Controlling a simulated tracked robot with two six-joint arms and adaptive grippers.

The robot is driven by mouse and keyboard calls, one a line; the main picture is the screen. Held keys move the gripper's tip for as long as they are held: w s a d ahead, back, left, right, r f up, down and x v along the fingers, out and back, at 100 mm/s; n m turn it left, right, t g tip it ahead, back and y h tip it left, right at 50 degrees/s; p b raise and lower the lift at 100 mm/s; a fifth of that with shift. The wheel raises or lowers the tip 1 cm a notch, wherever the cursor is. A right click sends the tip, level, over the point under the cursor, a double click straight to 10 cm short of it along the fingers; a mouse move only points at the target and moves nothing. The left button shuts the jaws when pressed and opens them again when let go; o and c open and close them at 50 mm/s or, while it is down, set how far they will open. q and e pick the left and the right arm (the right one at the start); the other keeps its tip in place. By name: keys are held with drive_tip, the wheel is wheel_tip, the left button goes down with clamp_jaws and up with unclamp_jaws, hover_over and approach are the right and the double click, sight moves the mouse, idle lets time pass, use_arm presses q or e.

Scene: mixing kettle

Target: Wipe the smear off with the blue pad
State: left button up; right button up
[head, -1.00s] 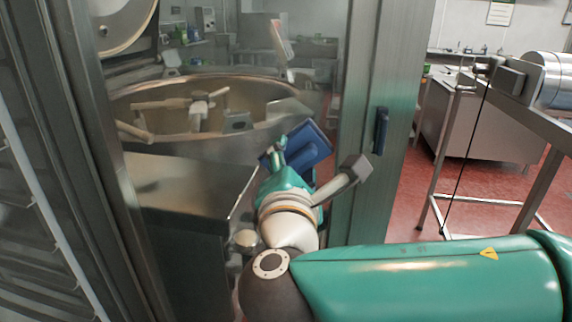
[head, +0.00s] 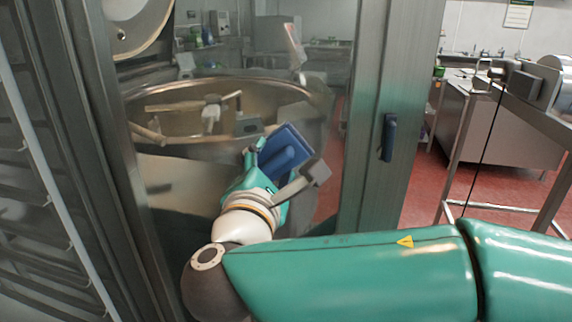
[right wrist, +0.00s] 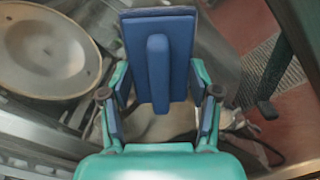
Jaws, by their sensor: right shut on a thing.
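The blue pad (head: 291,143), a flat slab with a raised handle, is held tilted at the end of my right arm. It also shows in the right wrist view (right wrist: 182,30), its handle between the fingers. My right gripper (head: 262,165) is shut on it; in the right wrist view its fingers (right wrist: 160,98) stand on either side of the handle. A small dark streak (head: 156,188) shows at the left, left of the gripper and lower; I cannot tell whether it is the smear. Whether the pad touches the glass is unclear. My left gripper is out of view.
A large metal kettle (head: 300,100) with mixing arms (head: 211,115) stands behind the pad. A steel-framed table (head: 520,105) stands farther right on red floor.

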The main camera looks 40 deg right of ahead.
drive_tip(key=shift+w+a+p, duration=0.35)
drive_tip(key=shift+w+a, duration=1.15)
drive_tip(key=shift+v, duration=2.95)
drive_tip(key=shift+a, duration=0.1)
drive_tip(key=v, duration=0.3)
